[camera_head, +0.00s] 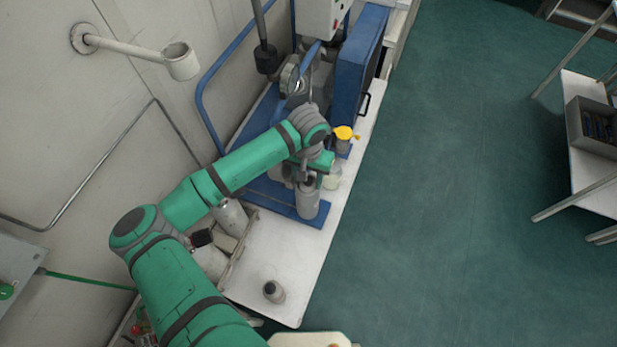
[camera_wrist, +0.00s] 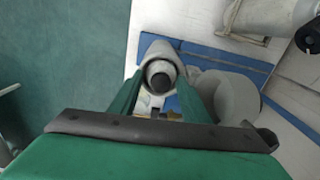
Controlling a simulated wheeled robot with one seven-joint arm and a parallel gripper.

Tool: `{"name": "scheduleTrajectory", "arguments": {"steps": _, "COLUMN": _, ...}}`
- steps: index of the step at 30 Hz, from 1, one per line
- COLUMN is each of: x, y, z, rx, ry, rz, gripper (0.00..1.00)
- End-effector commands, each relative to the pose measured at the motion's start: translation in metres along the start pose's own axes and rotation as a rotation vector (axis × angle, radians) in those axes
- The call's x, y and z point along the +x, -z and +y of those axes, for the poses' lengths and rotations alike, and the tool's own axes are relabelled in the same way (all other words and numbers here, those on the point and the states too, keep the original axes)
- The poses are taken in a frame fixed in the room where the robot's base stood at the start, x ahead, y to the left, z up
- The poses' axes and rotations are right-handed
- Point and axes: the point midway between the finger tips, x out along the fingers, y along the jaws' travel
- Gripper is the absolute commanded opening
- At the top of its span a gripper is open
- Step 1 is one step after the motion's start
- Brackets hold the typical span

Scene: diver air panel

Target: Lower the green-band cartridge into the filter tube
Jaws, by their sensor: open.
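A grey upright tube (camera_head: 308,203), which looks like the filter tube, stands on the blue base at the front of the bench. My gripper (camera_head: 309,178) is right over its top, pointing down. In the wrist view my gripper (camera_wrist: 158,90) is open, with one green finger on each side of a grey cylinder (camera_wrist: 160,55). A narrower round piece with a dark ring shows at this cylinder's upper end. I cannot tell whether that piece is the cartridge seated in the tube. No green band can be made out; the fingers hide part of the view.
A small grey bottle-like piece (camera_head: 274,291) stands alone on the white bench (camera_head: 285,255). Grey cylinders (camera_head: 232,217) lie in a rack left of the base. A yellow-topped fitting (camera_head: 343,133) and a tall blue panel (camera_head: 357,70) stand behind.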

Motion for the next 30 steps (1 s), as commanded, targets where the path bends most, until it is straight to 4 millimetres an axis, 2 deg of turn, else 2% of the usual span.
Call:
{"name": "scheduleTrajectory", "arguments": {"steps": 1, "x": 0.005, "y": -0.003, "z": -0.008, "rx": -0.012, "ry": 0.014, "rz": -0.012, "gripper": 0.61}}
{"name": "scheduleTrajectory", "arguments": {"steps": 7, "x": -0.004, "y": -0.002, "z": -0.007, "rx": -0.01, "ry": 0.014, "rz": -0.01, "gripper": 0.63}}
{"name": "scheduleTrajectory", "arguments": {"steps": 21, "x": -0.088, "y": 0.0, "z": -0.001, "rx": -0.001, "ry": 0.006, "rz": 0.001, "gripper": 0.63}}
{"name": "scheduleTrajectory", "arguments": {"steps": 25, "x": -0.101, "y": 0.0, "z": 0.0, "rx": -0.001, "ry": 0.004, "rz": 0.002, "gripper": 0.63}}
{"name": "scheduleTrajectory", "arguments": {"steps": 30, "x": -0.108, "y": -0.001, "z": 0.001, "rx": 0.0, "ry": 0.002, "rz": 0.0, "gripper": 0.63}}
